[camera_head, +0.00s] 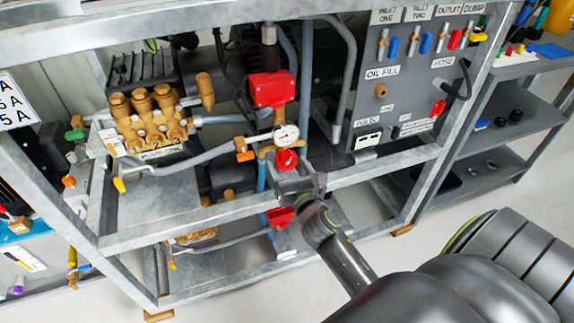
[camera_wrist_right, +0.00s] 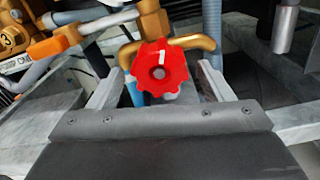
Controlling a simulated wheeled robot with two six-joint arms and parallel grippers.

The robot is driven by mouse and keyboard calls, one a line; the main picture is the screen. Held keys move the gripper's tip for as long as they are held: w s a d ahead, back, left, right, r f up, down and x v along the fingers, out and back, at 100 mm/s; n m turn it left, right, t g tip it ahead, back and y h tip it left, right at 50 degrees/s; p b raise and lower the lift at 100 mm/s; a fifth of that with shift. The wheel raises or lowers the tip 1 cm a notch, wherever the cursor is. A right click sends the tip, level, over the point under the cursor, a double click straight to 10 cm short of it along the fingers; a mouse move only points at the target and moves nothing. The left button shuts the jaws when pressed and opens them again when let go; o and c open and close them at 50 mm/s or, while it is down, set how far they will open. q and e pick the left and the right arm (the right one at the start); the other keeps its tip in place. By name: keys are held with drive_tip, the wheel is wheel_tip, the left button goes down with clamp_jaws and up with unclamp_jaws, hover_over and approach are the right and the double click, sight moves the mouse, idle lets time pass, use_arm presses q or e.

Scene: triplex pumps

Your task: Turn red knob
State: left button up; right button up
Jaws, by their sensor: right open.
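The red knob (camera_head: 286,160) sits on the brass pipework below a round gauge (camera_head: 286,134) in the head view. In the right wrist view the knob (camera_wrist_right: 159,68) is a scalloped red wheel with a white mark near its top. My right gripper (camera_wrist_right: 156,85) is open, with one finger on each side of the knob and visible gaps between. In the head view my right gripper (camera_head: 300,182) is just below and in front of the knob. I cannot tell how far the fingertips reach along it. My left gripper does not show.
A grey frame rail (camera_head: 380,172) runs below the knob. A red box (camera_head: 272,89) sits above the gauge. An orange-handled valve (camera_head: 245,156) is left of the knob. A second red knob (camera_head: 280,216) is lower down. A labelled panel (camera_head: 405,75) stands at right.

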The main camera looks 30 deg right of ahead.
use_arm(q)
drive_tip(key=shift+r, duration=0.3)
use_arm(e)
drive_tip(key=shift+w+d, duration=0.15)
drive_tip(key=shift+w, duration=0.5)
drive_tip(key=shift+c, duration=0.3)
drive_tip(key=c, duration=0.9)
